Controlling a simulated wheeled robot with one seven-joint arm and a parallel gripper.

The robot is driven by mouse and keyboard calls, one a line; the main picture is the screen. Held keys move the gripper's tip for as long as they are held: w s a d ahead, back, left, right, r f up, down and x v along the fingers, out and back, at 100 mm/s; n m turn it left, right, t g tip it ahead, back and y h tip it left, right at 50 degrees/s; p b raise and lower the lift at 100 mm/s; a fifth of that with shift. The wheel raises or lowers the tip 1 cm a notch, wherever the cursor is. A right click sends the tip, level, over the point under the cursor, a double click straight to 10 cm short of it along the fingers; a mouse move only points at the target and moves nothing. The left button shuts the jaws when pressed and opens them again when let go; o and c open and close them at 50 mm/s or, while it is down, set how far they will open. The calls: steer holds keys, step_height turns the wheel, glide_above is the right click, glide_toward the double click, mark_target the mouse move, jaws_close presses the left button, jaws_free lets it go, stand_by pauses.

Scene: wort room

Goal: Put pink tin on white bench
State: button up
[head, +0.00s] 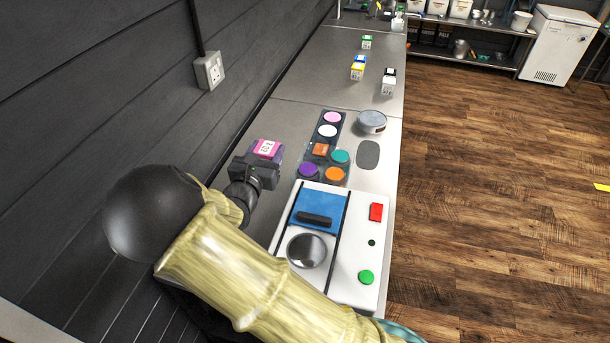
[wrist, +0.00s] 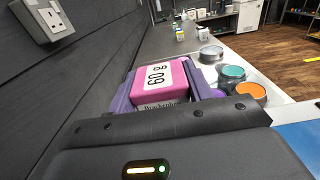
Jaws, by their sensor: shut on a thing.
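My gripper (head: 262,166) is shut on a pink tin (head: 266,149), a box-like tin with a white label. In the wrist view the pink tin (wrist: 160,82) shows its "60 g" label between the purple-edged fingers of my gripper (wrist: 160,95). The tin is at the left side of the pale bench (head: 384,150), close to the dark wall. I cannot tell whether its underside touches a surface; my gripper hides it.
A dark tray (head: 313,139) with several coloured round pieces lies right of the tin. A round grey tin (head: 372,121) and a white panel with buttons (head: 354,262) are nearby. Small boxes (head: 358,68) stand farther back. The wall (head: 110,90) is close on the left.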

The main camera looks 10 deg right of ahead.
steer(key=shift+s+r, duration=0.1)
steer(key=shift+s, duration=0.05)
step_height(320, 180, down, 14)
steer(key=shift+f+p, duration=0.1)
steer(key=shift+p, duration=0.85)
steer(key=shift+f+p, duration=0.3)
steer(key=shift+f, duration=1.65)
steer(key=shift+f, duration=0.1)
steer(key=o, duration=1)
steer(key=shift+o, duration=0.2)
steer(key=shift+f, duration=0.1)
